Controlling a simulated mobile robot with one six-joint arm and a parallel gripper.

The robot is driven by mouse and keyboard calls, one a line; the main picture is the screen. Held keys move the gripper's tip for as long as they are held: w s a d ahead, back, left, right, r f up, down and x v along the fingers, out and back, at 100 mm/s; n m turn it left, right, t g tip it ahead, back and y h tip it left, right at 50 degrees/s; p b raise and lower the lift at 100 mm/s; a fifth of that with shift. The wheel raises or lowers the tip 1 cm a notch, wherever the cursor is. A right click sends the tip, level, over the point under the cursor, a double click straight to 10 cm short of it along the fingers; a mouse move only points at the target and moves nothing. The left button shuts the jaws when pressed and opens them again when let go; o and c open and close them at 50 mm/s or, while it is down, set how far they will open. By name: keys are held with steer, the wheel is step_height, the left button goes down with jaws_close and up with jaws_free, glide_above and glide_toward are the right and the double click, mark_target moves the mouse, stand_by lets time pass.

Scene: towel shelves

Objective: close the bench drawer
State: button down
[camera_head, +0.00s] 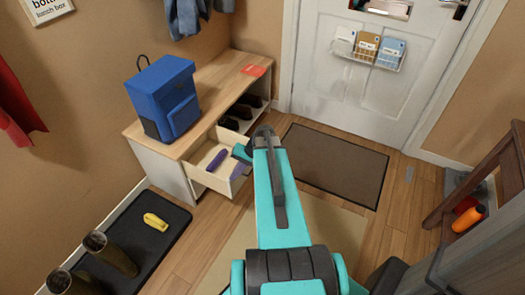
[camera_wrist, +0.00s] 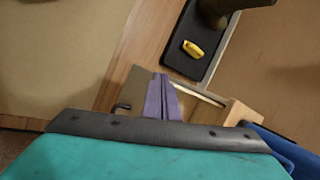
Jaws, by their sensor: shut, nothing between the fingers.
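The wooden bench (camera_head: 205,120) stands against the left wall. The drawer front also shows in the wrist view (camera_wrist: 129,88), with a dark handle (camera_wrist: 121,107). My gripper (camera_head: 237,175) is at the drawer's front, on its right side in the head view. In the wrist view its two purple-grey fingers (camera_wrist: 160,77) lie together, overlapping the drawer front. I cannot tell whether they touch it. Part of the drawer is hidden behind my gripper.
A blue backpack (camera_head: 167,95) stands on the bench top. A black mat (camera_head: 130,205) with boots (camera_head: 108,250) and a yellow item (camera_head: 155,221) lies left of the drawer. A brown doormat (camera_head: 340,165) lies before the door. A wooden rack (camera_head: 480,185) stands at right.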

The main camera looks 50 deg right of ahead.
steer(key=s+d+r+m+t+h+b, duration=0.1)
steer(key=d+b, duration=0.3)
steer(key=d, duration=0.4)
steer(key=s+d+r+m+t+h+b, duration=0.1)
steer(key=s+d+r+m+t+b, duration=0.1)
steer(key=d, duration=0.6)
steer(key=s+d+r+m+t+b, duration=0.1)
steer(key=s+d+t+b, duration=0.1)
steer(key=d+b, duration=0.3)
steer(key=s+d, duration=0.1)
steer(key=d, duration=0.2)
steer(key=shift+s+d+r+h+b, duration=0.2)
steer(key=shift+s+h+b, duration=0.15)
steer(key=shift+s+h, duration=0.05)
steer(key=shift+w+f, duration=0.1)
steer(key=w+r+b+x, duration=0.2)
steer(key=b+x, duration=0.1)
steer(key=x, duration=0.9)
steer(key=shift+w+a, duration=0.3)
steer(key=shift+a, duration=0.05)
steer(key=shift+f, duration=0.15)
